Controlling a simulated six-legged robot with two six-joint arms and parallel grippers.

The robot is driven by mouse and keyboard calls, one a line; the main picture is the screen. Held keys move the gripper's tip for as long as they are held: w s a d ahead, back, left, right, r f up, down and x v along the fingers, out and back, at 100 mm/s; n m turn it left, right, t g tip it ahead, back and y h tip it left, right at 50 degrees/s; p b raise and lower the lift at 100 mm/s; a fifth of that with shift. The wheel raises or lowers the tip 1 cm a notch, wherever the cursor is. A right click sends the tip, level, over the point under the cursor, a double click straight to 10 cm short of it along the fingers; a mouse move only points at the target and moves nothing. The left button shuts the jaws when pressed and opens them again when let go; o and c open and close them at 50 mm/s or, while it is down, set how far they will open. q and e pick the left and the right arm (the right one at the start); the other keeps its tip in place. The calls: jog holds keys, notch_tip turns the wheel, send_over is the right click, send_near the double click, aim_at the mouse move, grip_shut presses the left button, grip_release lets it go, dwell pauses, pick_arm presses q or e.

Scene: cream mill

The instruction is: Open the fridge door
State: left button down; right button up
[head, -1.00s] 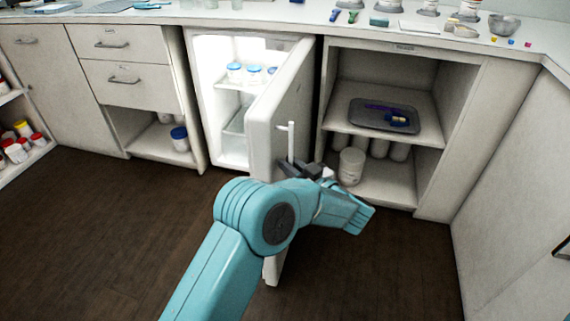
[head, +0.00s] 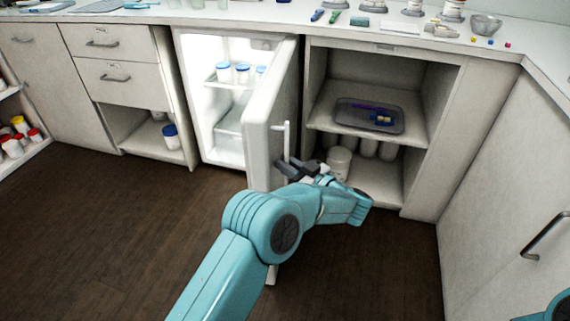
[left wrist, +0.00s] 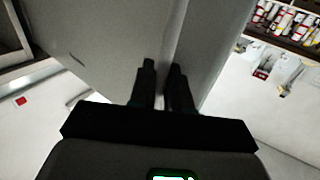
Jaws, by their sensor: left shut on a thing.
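The fridge (head: 222,146) stands under the counter with its lit interior showing. Its door (head: 262,135) is swung wide open toward me, with a pale vertical bar handle (head: 286,140) on its outer face. My left gripper (head: 289,168) is at the lower part of this handle and is shut on it. In the left wrist view the two dark fingers (left wrist: 162,82) point at the door's pale surface (left wrist: 110,45), close together. The grasped part of the handle is mostly hidden by the fingers. My right gripper is not in view; only a bit of teal arm shows at the bottom right.
Inside the fridge, blue-lidded jars (head: 242,72) stand on a shelf. Right of the door is an open cupboard (head: 437,105) with a grey tray (head: 368,116) and white containers (head: 339,162). A cabinet with a dark handle (head: 545,235) stands at right. The dark floor (head: 110,230) is clear at left.

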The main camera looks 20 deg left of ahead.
pick_arm(q)
jog(key=shift+d, duration=0.2)
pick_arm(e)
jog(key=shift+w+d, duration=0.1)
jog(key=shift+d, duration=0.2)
pick_arm(q)
jog(key=c, duration=1.3)
grip_release()
jog(key=shift+c, duration=0.2)
jog(key=p+v, duration=0.2)
jog(key=v, duration=1)
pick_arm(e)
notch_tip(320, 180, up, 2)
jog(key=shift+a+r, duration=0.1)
pick_arm(q)
jog(key=shift+w, duration=0.1)
